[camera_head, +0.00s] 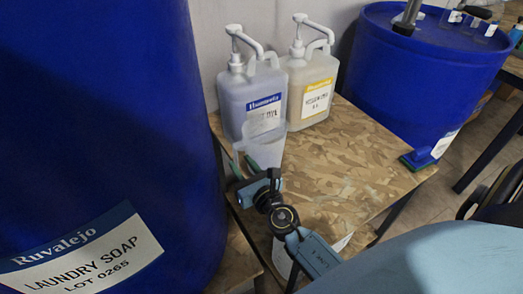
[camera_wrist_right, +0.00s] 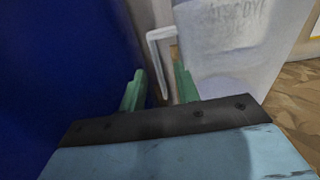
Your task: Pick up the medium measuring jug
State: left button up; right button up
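A clear, pale measuring jug (camera_head: 262,147) stands on the wooden table, in front of the purple pump bottle. In the right wrist view its body (camera_wrist_right: 235,55) fills the upper right, and its pale handle (camera_wrist_right: 153,38) points toward the big blue drum. My right gripper (camera_head: 246,165) is at the handle side of the jug, low down. In the right wrist view the green fingertips (camera_wrist_right: 158,88) are apart, with the lower handle showing in the gap beyond them. I cannot tell whether either finger touches the jug. My left gripper is not in view.
A large blue laundry soap drum (camera_head: 100,120) stands close on the left. Purple (camera_head: 236,92) and cream (camera_head: 312,75) pump bottles stand behind the jug.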

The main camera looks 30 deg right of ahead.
aim_at(237, 160)
jog(key=shift+w, duration=2)
jog(key=shift+r, duration=0.1)
grip_shut()
